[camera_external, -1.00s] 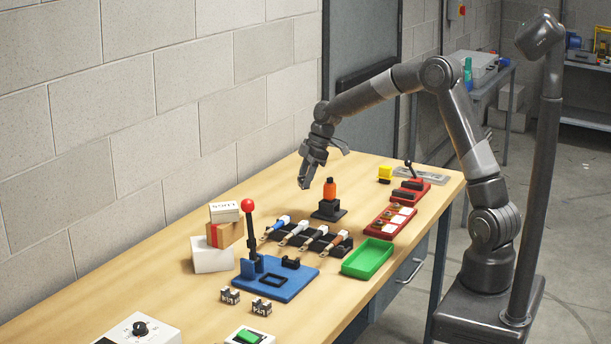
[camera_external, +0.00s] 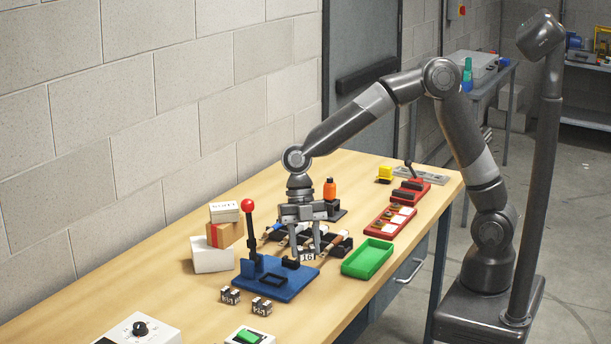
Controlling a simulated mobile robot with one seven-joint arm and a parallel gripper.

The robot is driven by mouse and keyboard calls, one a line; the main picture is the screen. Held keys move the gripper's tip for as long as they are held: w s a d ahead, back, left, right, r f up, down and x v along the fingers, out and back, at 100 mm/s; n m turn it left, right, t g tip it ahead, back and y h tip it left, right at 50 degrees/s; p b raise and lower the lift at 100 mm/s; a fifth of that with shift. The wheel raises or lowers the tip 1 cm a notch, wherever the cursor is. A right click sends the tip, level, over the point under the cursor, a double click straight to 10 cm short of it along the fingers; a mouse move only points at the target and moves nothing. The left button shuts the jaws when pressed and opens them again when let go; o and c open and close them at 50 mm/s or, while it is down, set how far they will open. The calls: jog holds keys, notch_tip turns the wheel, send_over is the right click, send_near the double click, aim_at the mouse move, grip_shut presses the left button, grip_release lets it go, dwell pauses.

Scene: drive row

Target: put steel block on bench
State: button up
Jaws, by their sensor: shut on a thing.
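My gripper (camera_external: 306,248) points down over the middle of the bench (camera_external: 150,285). Its two fingers are shut on a small steel block (camera_external: 307,257) with a white face marked "16". The block sits low between the fingertips, in front of the black tool rack (camera_external: 342,247) and at the right rear of the blue fixture (camera_external: 288,288) in the picture. I cannot tell whether the block touches anything below. Two more small marked steel blocks, one on the left (camera_external: 230,296) and one on the right (camera_external: 261,307), stand on the bench in front of the fixture.
A red-knobbed lever (camera_external: 248,206) rises from the blue fixture, left of my gripper. Stacked boxes (camera_external: 212,257) stand farther left. A green tray (camera_external: 368,260) lies to the right. Bare wood lies along the wall and at the front left.

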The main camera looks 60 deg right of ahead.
jog(key=shift+s+a, duration=0.3)
jog(key=shift+s, duration=0.05)
send_over(297, 325)
jog(key=w+d, duration=0.1)
notch_tip(297, 325, down, 7)
jog(key=shift+w, duration=0.1)
jog(key=shift+f, duration=1.95)
jog(key=shift+f, duration=0.1)
jog(key=o, duration=1.1)
jog(key=shift+o, duration=0.2)
